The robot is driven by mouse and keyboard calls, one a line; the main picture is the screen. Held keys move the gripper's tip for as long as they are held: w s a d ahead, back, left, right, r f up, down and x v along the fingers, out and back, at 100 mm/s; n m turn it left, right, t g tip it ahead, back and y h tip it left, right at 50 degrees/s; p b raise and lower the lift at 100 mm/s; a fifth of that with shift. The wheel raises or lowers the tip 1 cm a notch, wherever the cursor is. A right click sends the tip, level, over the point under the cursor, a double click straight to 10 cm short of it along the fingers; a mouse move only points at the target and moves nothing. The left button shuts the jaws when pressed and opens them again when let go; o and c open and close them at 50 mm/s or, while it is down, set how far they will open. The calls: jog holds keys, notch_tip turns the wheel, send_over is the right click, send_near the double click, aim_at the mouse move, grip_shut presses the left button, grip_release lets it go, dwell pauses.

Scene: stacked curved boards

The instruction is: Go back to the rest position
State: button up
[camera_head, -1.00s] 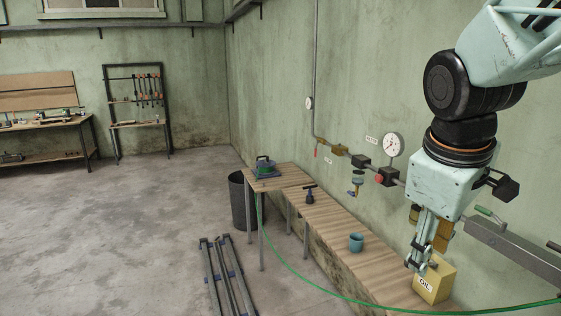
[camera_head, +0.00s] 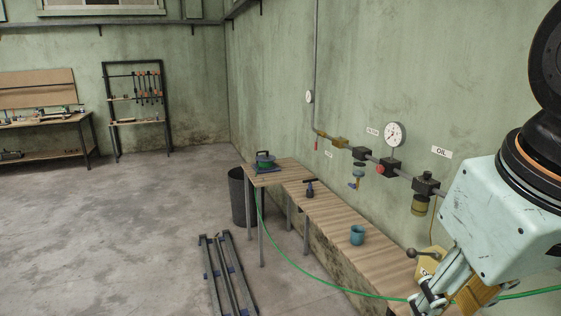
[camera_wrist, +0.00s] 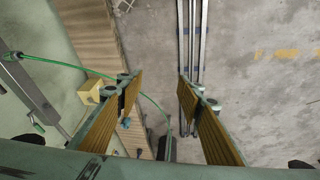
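My gripper (camera_head: 440,297) is at the lower right of the head view, in front of the near end of the wooden bench (camera_head: 325,212). In the wrist view my gripper (camera_wrist: 152,88) has its two fingers with yellow-brown pads wide apart and nothing between them. The floor and part of a green hose (camera_wrist: 152,100) show beyond the gap. A yellow oil can (camera_wrist: 91,92) stands on the bench, left of the fingers in the wrist view. In the head view the can is mostly hidden behind my gripper.
A teal cup (camera_head: 357,235) and a small dark tool (camera_head: 310,188) stand on the bench. Pipes, valves and a gauge (camera_head: 395,134) are on the wall. The green hose (camera_head: 290,262) hangs in front of the bench. Metal rails (camera_head: 224,272) lie on the floor; open floor lies left.

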jog(key=shift+m+y, duration=0.3)
jog(key=shift+m, duration=0.5)
jog(key=shift+s+a+f+b, duration=0.2)
jog(key=shift+s+a+f, duration=0.1)
jog(key=shift+s, duration=0.45)
jog(key=shift+s+a+f+b, duration=0.2)
jog(key=shift+s+a, duration=0.1)
jog(key=shift+s, duration=0.5)
jog(key=shift+s+a+f+b, duration=0.15)
jog(key=shift+s+a+f, duration=0.15)
jog(key=shift+s, duration=0.45)
jog(key=shift+f, duration=0.1)
notch_tip(320, 180, down, 10)
jog(key=b, duration=1)
notch_tip(320, 180, down, 3)
jog(key=b, duration=0.3)
jog(key=shift+d, duration=0.1)
